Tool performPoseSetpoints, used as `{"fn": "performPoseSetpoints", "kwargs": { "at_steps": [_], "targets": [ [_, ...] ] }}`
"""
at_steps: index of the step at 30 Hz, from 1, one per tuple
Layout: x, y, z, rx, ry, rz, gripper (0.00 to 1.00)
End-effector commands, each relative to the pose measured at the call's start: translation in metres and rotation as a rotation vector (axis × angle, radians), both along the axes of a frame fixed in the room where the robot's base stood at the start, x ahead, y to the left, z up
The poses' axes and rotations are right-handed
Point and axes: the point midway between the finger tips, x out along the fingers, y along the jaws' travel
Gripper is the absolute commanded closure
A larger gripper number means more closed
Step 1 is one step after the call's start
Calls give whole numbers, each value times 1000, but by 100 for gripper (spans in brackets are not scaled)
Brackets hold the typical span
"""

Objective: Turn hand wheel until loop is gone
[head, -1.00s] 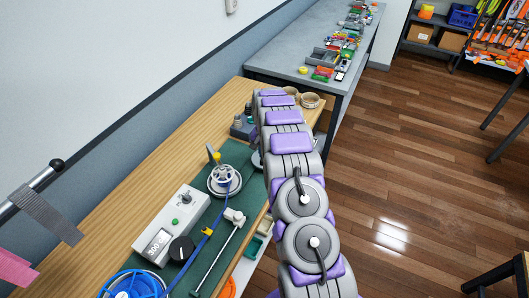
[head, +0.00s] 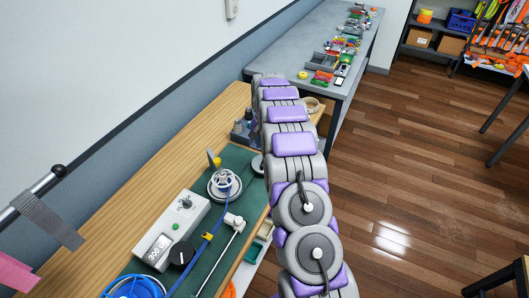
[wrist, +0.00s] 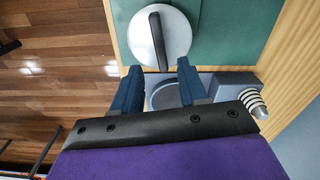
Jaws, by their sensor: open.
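In the wrist view, a pale grey disc with a dark bar handle across it (wrist: 160,38), which looks like the hand wheel, lies on the green mat. My gripper (wrist: 158,82) is open and empty, its two blue fingers just below the disc, with the bar's lower end near the gap. Contact cannot be told. In the head view, a blue strap (head: 204,246) runs from a blue reel (head: 134,288) past a yellow clip to a white spool (head: 224,185). I cannot make out a distinct loop. My arm hides my gripper and most of the disc there.
A grey box (head: 172,230) with a display and black knob stands left of the strap. A white rod (head: 222,252) lies right of it. In the wrist view, a grey holder (wrist: 225,82) with a ribbed peg stands beside the right finger. The wall borders the bench's left side.

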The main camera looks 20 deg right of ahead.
Motion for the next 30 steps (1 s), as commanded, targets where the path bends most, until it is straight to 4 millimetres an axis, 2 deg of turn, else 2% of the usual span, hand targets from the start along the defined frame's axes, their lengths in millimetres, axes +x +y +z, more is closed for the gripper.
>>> {"fn": "performPoseSetpoints", "kwargs": {
  "at_steps": [1, 6, 13, 19, 30],
  "targets": [
    [1, 0, 13, -1, -4, 0, 57],
    [1, 0, 50, -1, -4, 0, 57],
    [2, 0, 85, -1, -2, 1, 57],
    [1, 0, 96, 1, 2, 1, 57],
    [0, 0, 95, 1, 4, 1, 57]
  ]
}}
